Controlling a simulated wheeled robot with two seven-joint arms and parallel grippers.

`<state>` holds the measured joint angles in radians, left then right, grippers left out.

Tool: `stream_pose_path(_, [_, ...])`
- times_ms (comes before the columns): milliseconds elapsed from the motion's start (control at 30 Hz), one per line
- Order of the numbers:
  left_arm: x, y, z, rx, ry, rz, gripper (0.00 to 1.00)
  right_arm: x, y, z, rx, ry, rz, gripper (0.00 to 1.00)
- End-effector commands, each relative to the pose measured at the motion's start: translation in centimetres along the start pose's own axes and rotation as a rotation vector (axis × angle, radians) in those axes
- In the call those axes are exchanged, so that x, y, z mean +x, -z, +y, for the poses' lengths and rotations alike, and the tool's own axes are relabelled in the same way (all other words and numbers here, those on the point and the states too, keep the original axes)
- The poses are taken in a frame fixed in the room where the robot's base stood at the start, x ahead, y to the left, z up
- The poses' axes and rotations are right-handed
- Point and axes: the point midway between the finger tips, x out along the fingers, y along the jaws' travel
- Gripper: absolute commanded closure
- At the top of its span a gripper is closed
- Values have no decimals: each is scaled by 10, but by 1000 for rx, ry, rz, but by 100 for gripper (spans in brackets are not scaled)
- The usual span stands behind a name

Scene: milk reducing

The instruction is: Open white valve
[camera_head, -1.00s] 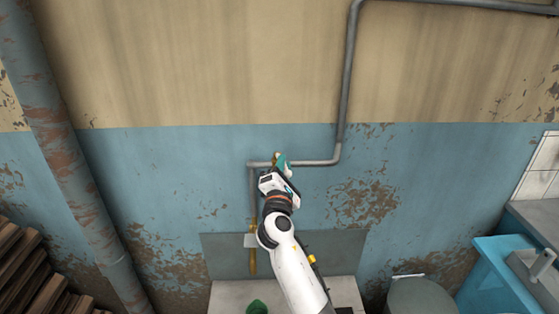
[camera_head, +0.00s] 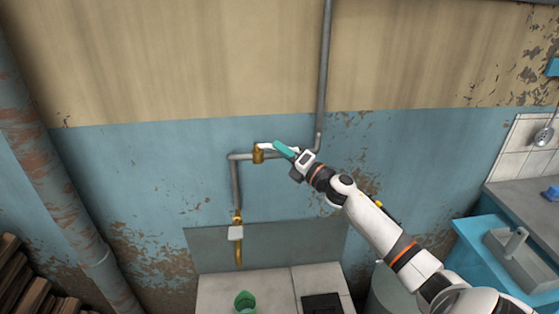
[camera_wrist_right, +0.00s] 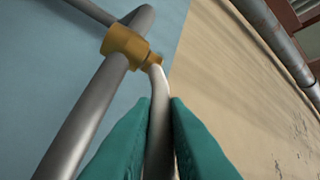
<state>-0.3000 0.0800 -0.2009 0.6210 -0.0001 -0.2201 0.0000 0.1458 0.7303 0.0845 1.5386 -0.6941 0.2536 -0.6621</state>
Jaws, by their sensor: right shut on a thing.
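The white valve has a brass body (camera_head: 258,155) on the grey wall pipe, and its white lever (camera_head: 265,146) points right, roughly along the horizontal pipe run. My right gripper (camera_head: 279,148), with teal fingers, reaches in from the right and is shut on the lever. In the right wrist view the pale lever (camera_wrist_right: 159,100) lies between the two teal fingers (camera_wrist_right: 160,122), and the brass body (camera_wrist_right: 126,44) sits clear of them on the pipe. The fingers cover part of the lever. My left gripper is not in view.
The grey pipe (camera_head: 324,70) runs down the wall and bends left to the valve. A second valve with a pale handle (camera_head: 236,233) sits lower on the pipe. Below are a tiled top (camera_head: 270,285) and a green object (camera_head: 244,302). A blue sink unit (camera_head: 480,250) stands right.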

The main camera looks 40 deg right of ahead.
Motion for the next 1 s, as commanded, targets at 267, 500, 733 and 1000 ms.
stream_pose_path(267, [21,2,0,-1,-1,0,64,4,16,2,9,61,-76,100])
stream_pose_path(500, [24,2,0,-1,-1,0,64,6,18,2,16,75,-100,100])
stream_pose_path(733, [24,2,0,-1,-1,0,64,6,19,2,16,75,-101,100])
stream_pose_path(1000, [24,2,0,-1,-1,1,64,6,18,2,18,75,-103,65])
